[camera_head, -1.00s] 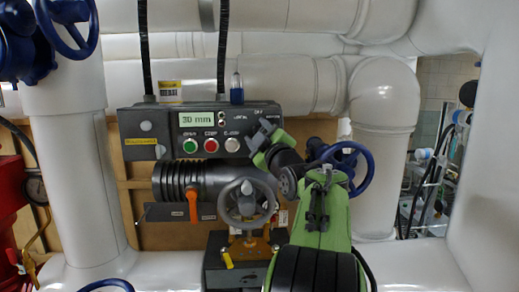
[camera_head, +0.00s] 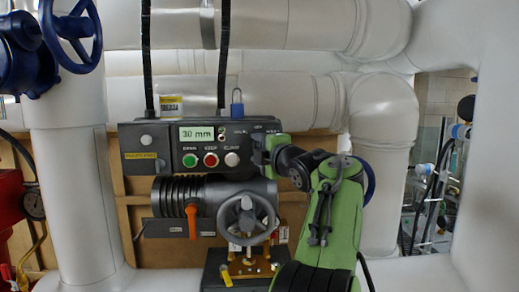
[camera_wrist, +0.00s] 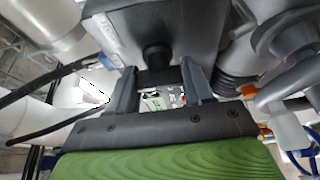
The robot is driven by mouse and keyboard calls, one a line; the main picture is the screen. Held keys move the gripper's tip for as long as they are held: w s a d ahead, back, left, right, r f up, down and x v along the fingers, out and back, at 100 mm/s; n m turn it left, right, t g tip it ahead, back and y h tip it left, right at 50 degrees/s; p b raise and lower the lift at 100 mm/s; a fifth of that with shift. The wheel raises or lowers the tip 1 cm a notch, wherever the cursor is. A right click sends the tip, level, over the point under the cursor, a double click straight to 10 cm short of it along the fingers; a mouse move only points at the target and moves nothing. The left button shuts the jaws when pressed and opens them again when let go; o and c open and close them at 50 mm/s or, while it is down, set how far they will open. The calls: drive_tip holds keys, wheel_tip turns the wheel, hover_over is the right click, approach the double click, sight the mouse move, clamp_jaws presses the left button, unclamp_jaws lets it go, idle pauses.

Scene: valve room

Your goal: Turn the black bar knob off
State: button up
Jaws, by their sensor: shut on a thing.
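The black bar knob (camera_wrist: 157,58) sticks out from the dark grey control box (camera_wrist: 200,20) in the wrist view, on a round black base. My gripper (camera_wrist: 158,74) has one finger on each side of the knob's bar and is shut on it. In the head view my gripper (camera_head: 262,152) is at the right part of the control box (camera_head: 150,142) front, and it hides the knob there. The box shows a lit display (camera_head: 196,133) reading 30 mm.
A green button (camera_head: 190,160), a red button (camera_head: 211,160) and a pale button (camera_head: 232,159) are left of my gripper. Below are a grey handwheel (camera_head: 246,219) and an orange lever (camera_head: 193,220). A blue padlock (camera_head: 237,105) stands on the box top. White pipes surround the box.

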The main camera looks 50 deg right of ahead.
drive_tip(key=shift+f, duration=0.1)
idle(0.3)
drive_tip(key=o, duration=1)
drive_tip(key=shift+o, duration=0.2)
drive_tip(key=b+v, duration=0.2)
drive_tip(key=v, duration=1.3)
drive_tip(key=shift+s+a+b, duration=0.25)
drive_tip(key=shift+s+b, duration=0.05)
